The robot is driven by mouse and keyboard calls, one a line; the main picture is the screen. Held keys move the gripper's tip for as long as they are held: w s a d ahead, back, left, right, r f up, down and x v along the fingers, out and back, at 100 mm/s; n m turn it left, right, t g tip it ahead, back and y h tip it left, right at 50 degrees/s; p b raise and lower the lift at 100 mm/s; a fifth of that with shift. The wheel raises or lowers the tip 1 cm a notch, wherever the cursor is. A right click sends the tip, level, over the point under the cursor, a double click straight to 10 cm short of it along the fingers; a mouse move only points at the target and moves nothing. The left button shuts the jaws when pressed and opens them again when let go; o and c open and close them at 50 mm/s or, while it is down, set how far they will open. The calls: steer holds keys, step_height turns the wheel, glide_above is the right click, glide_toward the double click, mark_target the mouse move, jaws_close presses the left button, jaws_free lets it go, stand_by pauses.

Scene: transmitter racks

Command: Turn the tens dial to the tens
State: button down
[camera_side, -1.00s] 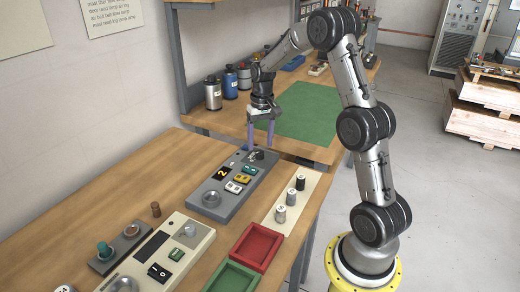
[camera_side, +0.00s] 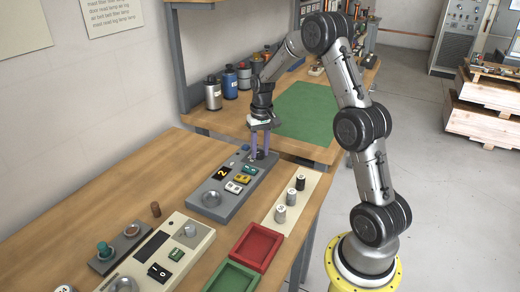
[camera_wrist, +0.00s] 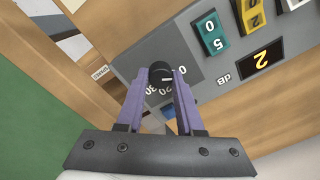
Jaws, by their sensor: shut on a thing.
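The black tens dial (camera_wrist: 160,72) stands at the far end of a grey panel (camera_wrist: 188,38), with a white mark on its top. Printed numbers, 20 and 30 among them, show beside it, partly hidden by the fingers. My gripper (camera_wrist: 160,80) has its two purple fingers closed around the dial, one on each side. In the side view my gripper (camera_side: 260,157) points down at the far end of the grey panel (camera_side: 226,205), and the fingers mostly hide the dial. A display (camera_wrist: 261,57) marked dB reads 2.
Teal (camera_wrist: 210,33) and yellow (camera_wrist: 252,14) rocker keys sit near the dial. A strip with several small knobs (camera_side: 291,198), a red tray (camera_side: 257,247) and a green tray (camera_side: 232,278) lie nearby. A cream panel (camera_side: 200,240) is in front.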

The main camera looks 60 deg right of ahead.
mark_target(262, 152)
steer(key=shift+m, duration=0.3)
steer(key=m, duration=0.3)
steer(key=shift+m, duration=2)
steer(key=c, duration=0.5)
jaws_free()
steer(key=shift+c, duration=0.2)
step_height(262, 152, up, 14)
steer(key=shift+s, duration=0.3)
